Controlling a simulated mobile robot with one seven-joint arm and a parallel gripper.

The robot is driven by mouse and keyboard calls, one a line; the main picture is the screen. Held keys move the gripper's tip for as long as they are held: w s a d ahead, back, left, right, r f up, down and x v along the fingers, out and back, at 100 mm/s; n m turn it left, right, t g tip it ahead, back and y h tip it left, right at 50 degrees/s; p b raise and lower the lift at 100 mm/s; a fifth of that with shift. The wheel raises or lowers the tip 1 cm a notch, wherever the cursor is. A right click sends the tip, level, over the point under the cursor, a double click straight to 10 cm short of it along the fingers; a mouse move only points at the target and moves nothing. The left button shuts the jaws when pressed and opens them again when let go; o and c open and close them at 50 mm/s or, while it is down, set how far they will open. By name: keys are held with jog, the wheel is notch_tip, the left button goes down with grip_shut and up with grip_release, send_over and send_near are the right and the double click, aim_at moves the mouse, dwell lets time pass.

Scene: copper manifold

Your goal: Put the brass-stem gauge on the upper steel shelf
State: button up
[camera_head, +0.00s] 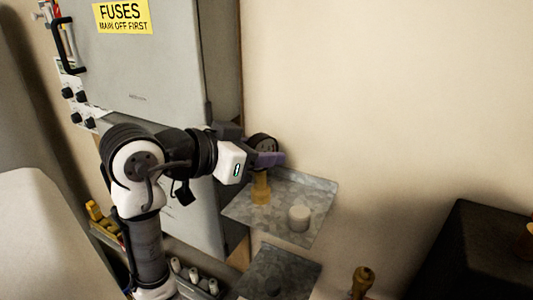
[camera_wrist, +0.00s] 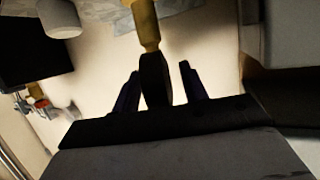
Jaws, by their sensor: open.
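The brass-stem gauge (camera_head: 261,188) has a yellow stem and a dark round dial. It appears to stand upright on the upper steel shelf (camera_head: 320,190), near its back left part. My gripper (camera_head: 268,158) is open at the dial, with purple fingers. In the wrist view the gauge's stem (camera_wrist: 144,22) points to the top of the picture. Its dark dial lies between the two spread fingers of my gripper (camera_wrist: 158,86), with a visible gap on the right side. Contact on the left side is hard to tell.
A white cylinder (camera_head: 299,218) stands on the upper shelf, right of the gauge. A lower steel shelf (camera_head: 285,265) is below, with a dark round thing on it. A grey fuse cabinet (camera_head: 160,75) is at the left. A black box (camera_head: 480,250) stands at the lower right.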

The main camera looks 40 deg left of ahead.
jog(key=b+v, duration=0.3)
jog(key=v, duration=0.7)
jog(key=shift+s, duration=0.25)
